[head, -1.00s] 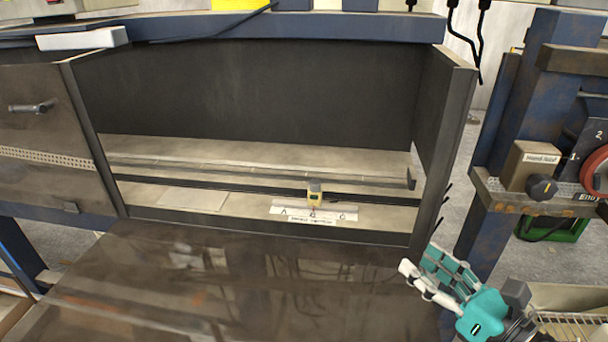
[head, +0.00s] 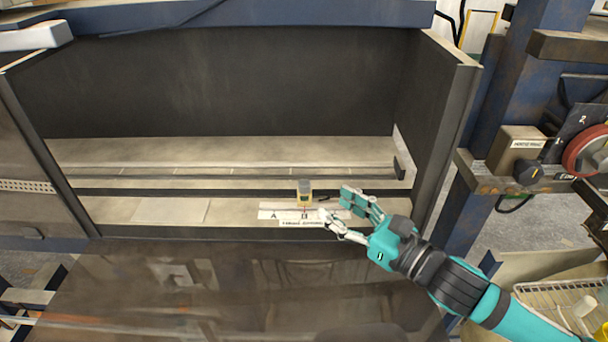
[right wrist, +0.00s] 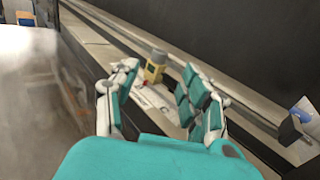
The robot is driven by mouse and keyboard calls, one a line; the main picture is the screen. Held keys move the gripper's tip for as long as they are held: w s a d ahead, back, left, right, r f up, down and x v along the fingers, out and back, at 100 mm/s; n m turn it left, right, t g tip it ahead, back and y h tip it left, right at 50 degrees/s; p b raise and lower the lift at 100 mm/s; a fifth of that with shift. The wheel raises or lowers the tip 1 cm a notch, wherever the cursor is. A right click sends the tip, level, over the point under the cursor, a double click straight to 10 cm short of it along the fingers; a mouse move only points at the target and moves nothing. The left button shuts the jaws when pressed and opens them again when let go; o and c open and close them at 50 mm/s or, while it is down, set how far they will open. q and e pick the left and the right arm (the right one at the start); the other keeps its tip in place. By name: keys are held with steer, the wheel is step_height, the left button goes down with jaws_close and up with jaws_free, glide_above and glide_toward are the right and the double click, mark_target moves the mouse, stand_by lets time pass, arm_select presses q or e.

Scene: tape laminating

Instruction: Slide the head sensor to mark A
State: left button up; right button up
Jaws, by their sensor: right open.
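The head sensor (head: 304,194) is a small yellow block with a grey top on the dark rail inside the recess. A red pointer line under it falls at mark B on the white scale strip (head: 268,213), which carries A at the left, B in the middle and C at the right. My right gripper (head: 335,208) is open, just right of the sensor, and covers the strip's C end. In the right wrist view the sensor (right wrist: 154,66) shows beyond and between the open fingers (right wrist: 158,82), apart from them. My left gripper is not in view.
The dark rail (head: 200,193) runs along the recess floor, with an end stop (head: 398,168) at the right. The recess's right side wall (head: 445,130) stands close to my right arm. A dark glossy table (head: 220,290) lies clear in front.

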mark_target(309, 189)
steer(key=p+x, duration=0.2)
steer(key=x, duration=0.6)
steer(key=shift+w+a, duration=0.2)
steer(key=shift+a, duration=0.05)
steer(key=shift+w+a, duration=0.15)
steer(key=shift+f, duration=0.1)
steer(key=c, duration=0.6)
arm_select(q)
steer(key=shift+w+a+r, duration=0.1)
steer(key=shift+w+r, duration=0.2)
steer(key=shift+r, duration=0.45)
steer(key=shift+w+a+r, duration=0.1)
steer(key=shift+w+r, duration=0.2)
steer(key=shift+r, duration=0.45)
arm_select(e)
jaws_close()
steer(key=shift+f, duration=0.1)
